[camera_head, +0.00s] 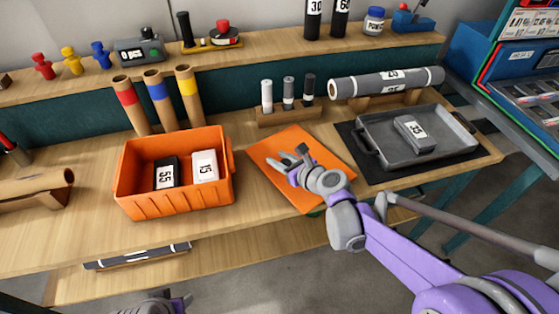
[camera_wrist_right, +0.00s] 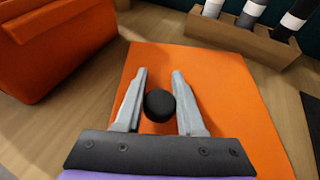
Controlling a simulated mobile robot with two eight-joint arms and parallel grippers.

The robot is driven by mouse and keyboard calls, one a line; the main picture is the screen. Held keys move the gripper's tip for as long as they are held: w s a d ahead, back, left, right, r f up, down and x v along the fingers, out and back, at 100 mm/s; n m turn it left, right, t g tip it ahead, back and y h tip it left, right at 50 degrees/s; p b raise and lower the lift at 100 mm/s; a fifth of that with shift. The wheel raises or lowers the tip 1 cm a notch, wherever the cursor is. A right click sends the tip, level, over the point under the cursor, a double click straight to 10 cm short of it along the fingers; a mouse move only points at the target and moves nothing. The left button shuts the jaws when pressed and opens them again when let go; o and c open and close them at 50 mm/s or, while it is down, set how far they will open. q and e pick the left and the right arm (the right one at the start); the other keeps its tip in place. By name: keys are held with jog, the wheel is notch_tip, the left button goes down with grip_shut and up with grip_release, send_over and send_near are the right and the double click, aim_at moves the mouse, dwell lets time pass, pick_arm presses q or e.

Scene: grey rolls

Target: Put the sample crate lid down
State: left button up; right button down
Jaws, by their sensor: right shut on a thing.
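The sample crate lid is a flat orange panel (camera_head: 283,146) at the middle of the bench, right of the open orange crate (camera_head: 176,199). It fills the middle of the right wrist view (camera_wrist_right: 235,85) and has a round black knob (camera_wrist_right: 159,105). My right gripper (camera_head: 296,163) is over the lid, its fingers (camera_wrist_right: 160,82) shut on the knob. The lid looks flat and level, at or just above the bench top; I cannot tell if it touches. My left gripper (camera_head: 172,303) shows only partly at the bottom edge, its jaws unclear.
The crate holds a black block (camera_head: 166,173) and a white block (camera_head: 205,166). A grey tray (camera_head: 372,132) with a grey block (camera_head: 414,133) lies right of the lid. A wooden stand (camera_head: 289,115) with several small cylinders is behind it. The bench's front edge is close.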

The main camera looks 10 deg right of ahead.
jog(key=shift+f, duration=0.15)
jog(key=c, duration=0.5)
grip_release()
